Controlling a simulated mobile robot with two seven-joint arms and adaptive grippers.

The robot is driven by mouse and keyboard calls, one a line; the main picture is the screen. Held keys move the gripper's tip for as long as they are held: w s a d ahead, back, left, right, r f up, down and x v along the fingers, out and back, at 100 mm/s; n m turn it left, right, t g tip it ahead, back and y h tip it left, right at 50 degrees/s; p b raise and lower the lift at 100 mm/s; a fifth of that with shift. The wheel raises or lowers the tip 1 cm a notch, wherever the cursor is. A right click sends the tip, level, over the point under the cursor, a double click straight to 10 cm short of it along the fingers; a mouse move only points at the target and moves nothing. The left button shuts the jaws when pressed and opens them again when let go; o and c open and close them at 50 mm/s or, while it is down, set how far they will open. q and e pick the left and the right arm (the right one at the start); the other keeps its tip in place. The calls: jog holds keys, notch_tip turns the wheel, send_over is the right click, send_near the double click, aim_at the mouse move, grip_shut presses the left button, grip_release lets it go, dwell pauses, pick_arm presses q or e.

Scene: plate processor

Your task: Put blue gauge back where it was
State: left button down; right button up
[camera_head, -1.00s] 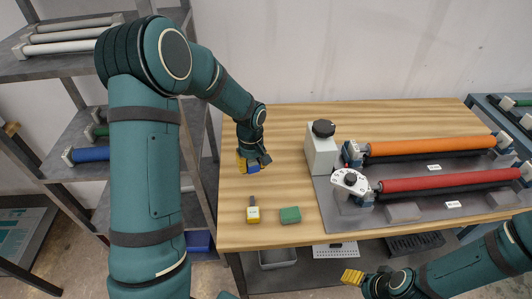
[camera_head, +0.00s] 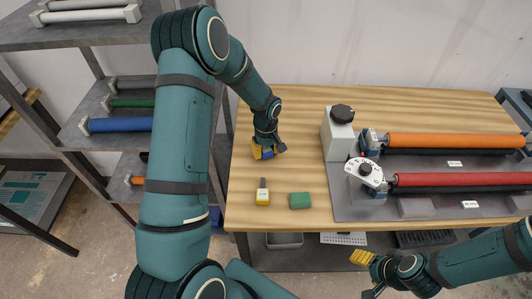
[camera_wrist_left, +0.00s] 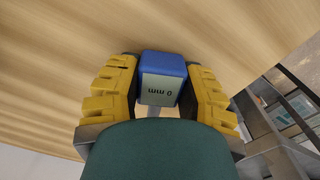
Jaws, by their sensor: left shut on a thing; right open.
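The blue gauge (camera_wrist_left: 163,68) sits between the yellow fingers of my left gripper (camera_wrist_left: 155,95) in the left wrist view, its pale display reading "0 mm". In the head view my left gripper (camera_head: 264,152) is shut on it at the left part of the wooden table, with only a little blue (camera_head: 268,154) showing. I cannot tell whether the gauge touches the tabletop. My right gripper (camera_head: 366,273) is open and empty in front of the table, at the lower part of the head view.
A machine with an orange roller (camera_head: 450,141) and a red roller (camera_head: 460,180) fills the right. Shelves with rollers (camera_head: 115,125) stand left. The back left tabletop (camera_head: 290,105) is clear.

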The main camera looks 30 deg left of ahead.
aim_at(266, 148)
pick_arm(q)
jog(key=shift+f, duration=0.65)
jog(key=c, duration=0.6)
grip_release()
jog(key=shift+f, duration=0.15)
jog(key=shift+r, duration=0.4)
notch_tip(266, 148, up, 12)
jog(key=shift+f+p, duration=0.15)
jog(key=shift+p, duration=0.4)
jog(key=shift+f, duration=0.1)
